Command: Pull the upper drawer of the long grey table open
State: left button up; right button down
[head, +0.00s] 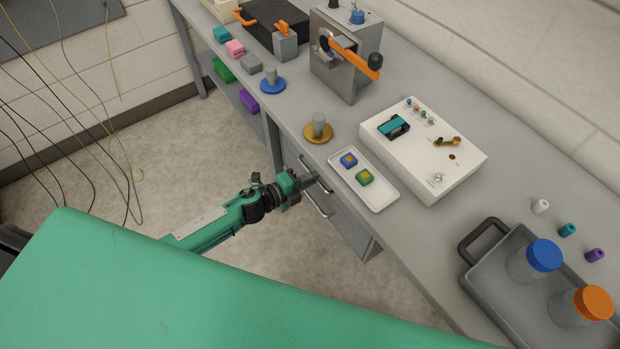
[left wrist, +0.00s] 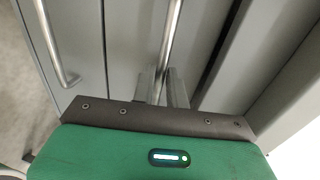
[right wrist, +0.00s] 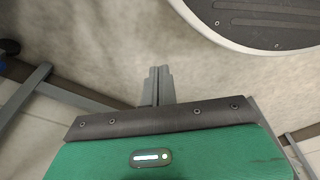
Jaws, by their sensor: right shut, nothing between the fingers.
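The long grey table (head: 405,238) has a drawer unit under its near edge. My left gripper (head: 312,178) is at the front of the upper drawer. In the left wrist view, the upper drawer's bar handle (left wrist: 171,38) runs between my two left fingers (left wrist: 162,88), which stand apart on either side of it. I cannot tell whether they grip it. The lower drawer's handle (left wrist: 58,45) is free at the left, and also shows in the head view (head: 315,203). The drawer fronts look about flush. My right gripper (right wrist: 160,84) is shut and empty over the floor.
On the tabletop are a white tray (head: 388,198) with two small blocks, a white control box (head: 470,160), a grey tray (head: 480,278) with two lidded jars, and a grey device with an orange lever (head: 350,55). The floor (head: 200,140) before the drawers is clear.

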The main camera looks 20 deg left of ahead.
pick_arm(q)
grip_shut()
